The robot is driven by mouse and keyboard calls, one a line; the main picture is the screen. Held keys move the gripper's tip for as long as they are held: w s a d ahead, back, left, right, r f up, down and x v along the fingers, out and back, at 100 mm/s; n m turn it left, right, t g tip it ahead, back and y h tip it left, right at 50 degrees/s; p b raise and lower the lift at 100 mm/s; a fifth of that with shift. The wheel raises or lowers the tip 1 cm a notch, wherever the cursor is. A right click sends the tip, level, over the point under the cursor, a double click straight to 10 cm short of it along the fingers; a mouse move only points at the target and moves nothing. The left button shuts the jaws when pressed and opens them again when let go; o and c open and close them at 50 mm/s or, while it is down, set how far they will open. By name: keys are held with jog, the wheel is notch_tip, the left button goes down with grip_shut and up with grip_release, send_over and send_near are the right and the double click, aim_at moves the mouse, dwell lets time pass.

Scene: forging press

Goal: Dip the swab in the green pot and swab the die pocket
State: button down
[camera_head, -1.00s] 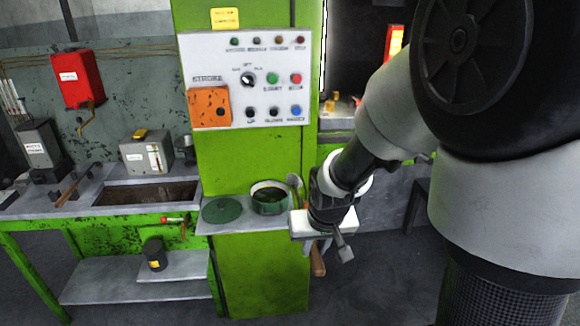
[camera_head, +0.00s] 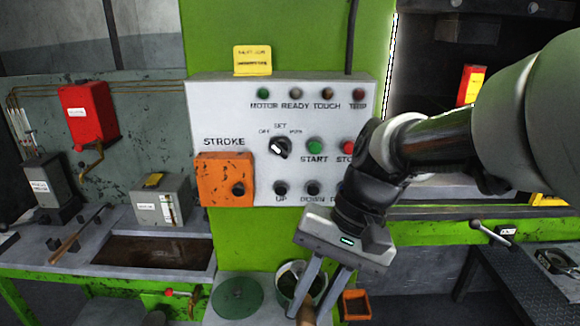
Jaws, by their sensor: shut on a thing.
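My gripper (camera_head: 318,290) hangs at the bottom centre, pointing down. Its two fingers are shut on a tan wooden handle (camera_head: 306,316), which looks like the swab's. Most of the handle runs out of the bottom of the picture, and the swab's head does not show. The green pot (camera_head: 290,272) with a pale rim stands on the small shelf, just behind and left of the fingers, which partly cover it. I cannot tell whether the swab touches the pot. The die pocket cannot be made out.
A green disc-like lid (camera_head: 237,297) lies left of the pot. An orange box (camera_head: 355,304) is right of the fingers. The control panel (camera_head: 225,110) stands close behind my wrist. A bench with a dark trough (camera_head: 155,252) is at left, and a lever (camera_head: 490,232) at right.

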aim_at(307, 298)
jog(key=shift+w+f+b, duration=0.3)
jog(key=shift+f+b, duration=0.05)
jog(key=shift+f, duration=0.05)
jog(key=w+f+b, duration=0.2)
jog(key=w, duration=0.1)
jog(key=shift+w+f, duration=0.15)
jog(key=shift+f, duration=0.1)
notch_tip(307, 298, down, 3)
jog(key=shift+w+d+f+b, duration=0.1)
jog(key=shift+w+b, duration=0.05)
jog(key=shift+b, duration=0.9)
jog(key=shift+w+f+b, duration=0.2)
jog(key=shift+f+b, duration=0.6)
jog(key=shift+f, duration=0.9)
jog(key=shift+r, duration=0.15)
jog(key=shift+r+p, duration=2.95)
jog(key=shift+r, duration=0.8)
